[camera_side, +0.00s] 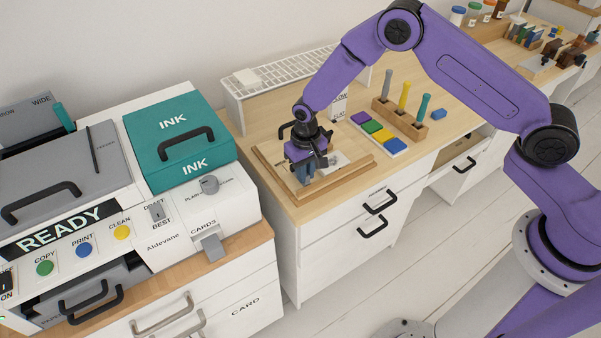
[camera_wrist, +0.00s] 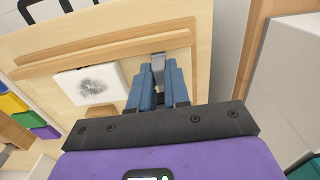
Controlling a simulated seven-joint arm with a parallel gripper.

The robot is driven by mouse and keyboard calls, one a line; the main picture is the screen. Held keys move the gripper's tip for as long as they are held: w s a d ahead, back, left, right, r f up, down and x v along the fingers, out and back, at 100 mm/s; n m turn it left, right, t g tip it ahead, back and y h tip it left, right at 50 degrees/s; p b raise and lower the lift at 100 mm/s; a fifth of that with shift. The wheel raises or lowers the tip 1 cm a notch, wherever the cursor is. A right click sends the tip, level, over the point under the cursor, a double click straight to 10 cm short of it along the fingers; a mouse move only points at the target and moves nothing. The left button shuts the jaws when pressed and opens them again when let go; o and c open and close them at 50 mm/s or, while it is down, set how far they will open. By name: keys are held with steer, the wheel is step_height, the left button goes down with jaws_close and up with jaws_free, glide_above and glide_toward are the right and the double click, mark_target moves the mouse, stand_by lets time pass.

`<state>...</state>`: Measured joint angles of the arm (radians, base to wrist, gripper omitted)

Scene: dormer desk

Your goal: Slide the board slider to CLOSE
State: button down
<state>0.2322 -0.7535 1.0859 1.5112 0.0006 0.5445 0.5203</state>
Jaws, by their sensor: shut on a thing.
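The wooden board (camera_side: 352,174) lies on the light wood desk, with raised strips along it; it fills much of the wrist view (camera_wrist: 196,75). My gripper (camera_side: 304,180) points down over the board's left part. In the wrist view its blue fingers (camera_wrist: 158,72) are shut on a small grey slider knob (camera_wrist: 158,57) at the board's wooden strip. The fingers hide most of the knob. No CLOSE label is readable in either view. A white card with a dark grey smudge (camera_wrist: 92,86) lies on the board beside the fingers.
A teal INK box (camera_side: 180,140) and grey printer stand to the left. A white wire rack (camera_side: 285,85) is behind. Coloured blocks (camera_side: 378,132) and a wooden peg holder (camera_side: 400,120) stand right of the board. Drawer handles (camera_side: 375,215) jut below the desk's front edge.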

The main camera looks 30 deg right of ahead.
steer(key=shift+d, duration=0.7)
steer(key=c, duration=1.1)
jaws_free()
step_height(320, 180, up, 18)
steer(key=shift+f, duration=0.25)
